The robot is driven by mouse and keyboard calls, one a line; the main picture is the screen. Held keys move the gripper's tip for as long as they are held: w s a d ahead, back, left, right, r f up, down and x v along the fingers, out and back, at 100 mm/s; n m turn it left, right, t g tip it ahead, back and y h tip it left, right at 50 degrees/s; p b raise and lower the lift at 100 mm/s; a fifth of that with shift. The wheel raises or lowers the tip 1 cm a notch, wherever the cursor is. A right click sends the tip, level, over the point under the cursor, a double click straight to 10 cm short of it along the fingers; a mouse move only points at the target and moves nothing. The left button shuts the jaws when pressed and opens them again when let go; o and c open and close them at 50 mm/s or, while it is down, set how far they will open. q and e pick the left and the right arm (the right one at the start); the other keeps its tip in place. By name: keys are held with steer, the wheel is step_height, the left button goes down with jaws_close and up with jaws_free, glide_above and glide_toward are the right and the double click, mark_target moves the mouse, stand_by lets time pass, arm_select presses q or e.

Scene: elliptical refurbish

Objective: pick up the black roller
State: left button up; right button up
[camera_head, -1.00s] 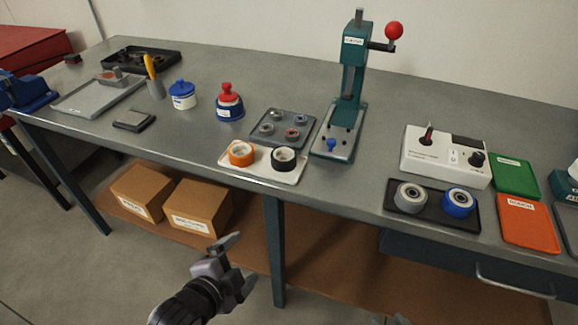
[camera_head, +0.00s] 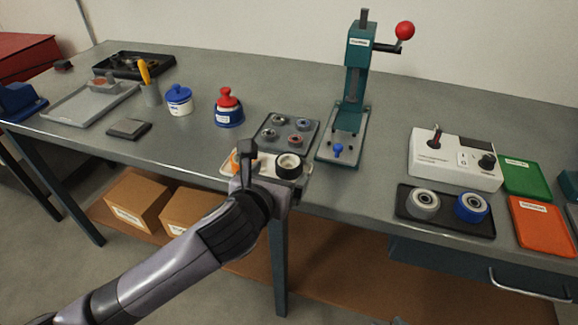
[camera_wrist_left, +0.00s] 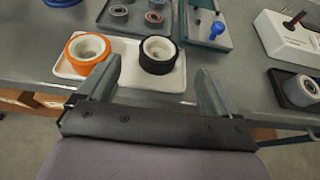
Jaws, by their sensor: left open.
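The black roller (camera_head: 289,165) has a white core and stands on a white tray (camera_head: 304,178) near the table's front edge. It also shows in the left wrist view (camera_wrist_left: 159,54), just beyond my fingertips and between their lines. An orange roller (camera_wrist_left: 87,50) sits to its left on the same tray. In the head view my gripper hides most of the orange roller. My left gripper (camera_head: 268,165) is open and empty, in front of the tray; its two fingers also show in the left wrist view (camera_wrist_left: 157,80). My right gripper is not clearly visible.
Behind the tray is a grey tray of small bearings (camera_head: 289,134). A teal press (camera_head: 352,90) stands to the right. Farther right are a black tray with grey and blue rollers (camera_head: 446,222) and a white control box (camera_head: 455,160). Cardboard boxes (camera_head: 138,203) lie below the table.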

mark_target(289, 162)
arm_select(q)
steer(key=shift+x, duration=3.15)
steer(key=c, duration=1.1)
